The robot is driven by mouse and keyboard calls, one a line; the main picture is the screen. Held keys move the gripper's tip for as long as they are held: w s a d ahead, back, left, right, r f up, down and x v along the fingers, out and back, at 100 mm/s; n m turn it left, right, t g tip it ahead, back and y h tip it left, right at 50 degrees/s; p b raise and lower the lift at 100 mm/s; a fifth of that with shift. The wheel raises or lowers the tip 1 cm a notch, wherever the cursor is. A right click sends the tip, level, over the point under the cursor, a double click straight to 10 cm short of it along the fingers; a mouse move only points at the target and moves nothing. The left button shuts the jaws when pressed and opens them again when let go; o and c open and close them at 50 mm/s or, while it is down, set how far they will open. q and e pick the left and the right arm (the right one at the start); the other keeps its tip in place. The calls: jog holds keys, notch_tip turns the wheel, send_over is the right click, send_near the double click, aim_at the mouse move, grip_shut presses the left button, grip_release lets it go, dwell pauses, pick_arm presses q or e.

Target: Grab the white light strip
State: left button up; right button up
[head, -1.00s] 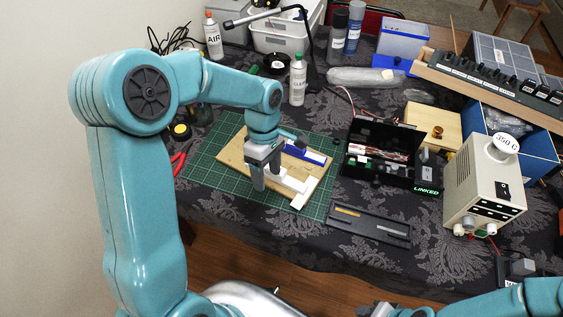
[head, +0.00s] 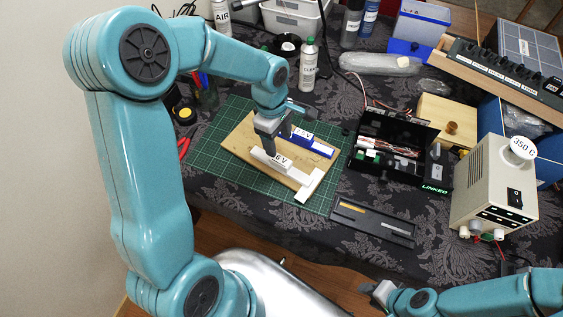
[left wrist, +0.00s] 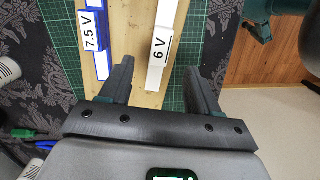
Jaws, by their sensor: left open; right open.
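The white light strip (head: 300,176) labelled "6 V" lies on a wooden board (head: 237,146), with a white crosspiece at its right end. It also shows in the left wrist view (left wrist: 161,52), running between my finger tips in the picture. My left gripper (head: 278,143) is open and empty above the board, by the strip's left part. I cannot tell its exact height. In the left wrist view its fingers (left wrist: 158,66) stand on either side of the strip's near end. A blue strip (head: 318,147) labelled "7.5 V" lies parallel behind. My right gripper (head: 382,293) is at the bottom, open.
The board rests on a green cutting mat (head: 211,163). A black open case (head: 392,148) and a flat black tray (head: 372,221) lie to the right. A beige power unit (head: 493,190) stands further right. Bottles and bins stand behind.

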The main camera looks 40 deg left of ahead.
aim_at(281, 160)
pick_arm(q)
jog(key=f, duration=0.3)
jog(key=shift+s+d+f, duration=0.15)
jog(key=shift+d+f, duration=0.1)
jog(key=shift+f, duration=0.1)
notch_tip(281, 160, down, 4)
jog(key=shift+d+f+p, duration=0.15)
jog(key=shift+f+p, duration=0.1)
jog(key=shift+p, duration=0.3)
grip_shut()
